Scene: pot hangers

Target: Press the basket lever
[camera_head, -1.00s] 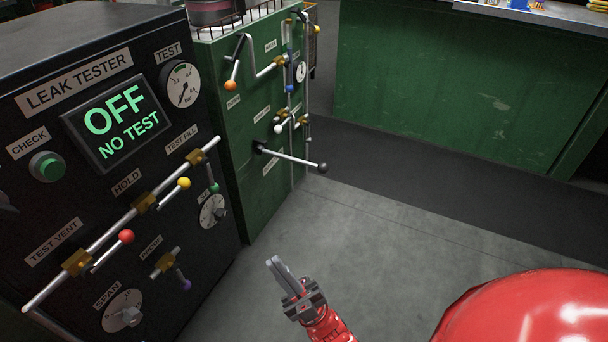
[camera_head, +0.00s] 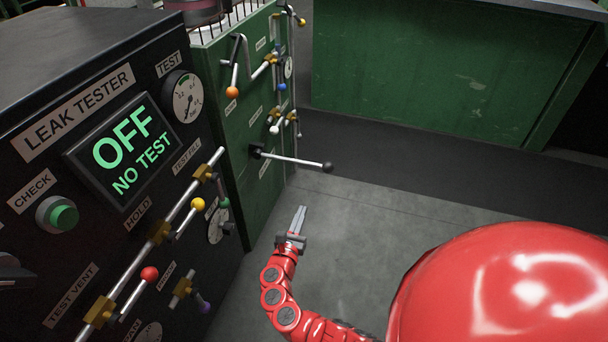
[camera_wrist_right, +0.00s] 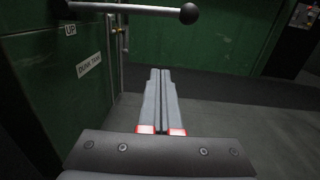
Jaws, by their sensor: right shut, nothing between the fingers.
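A long metal lever with a black ball knob (camera_head: 327,167) sticks out from the green cabinet. I take it for the basket lever, though no basket label is readable. It also crosses the top of the right wrist view, with its ball (camera_wrist_right: 189,13) ahead of and above the fingers. My right gripper (camera_head: 302,209) is shut and empty, below and slightly left of the ball, apart from it. In the right wrist view its two fingers (camera_wrist_right: 161,72) lie together. My left gripper is not in view.
The black leak tester (camera_head: 95,110) with a lit screen, a green button and several valve levers stands at left. The green cabinet (camera_head: 240,185) carries other small levers. A green counter (camera_head: 430,75) stands behind. Open floor (camera_head: 350,215) lies right of the gripper.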

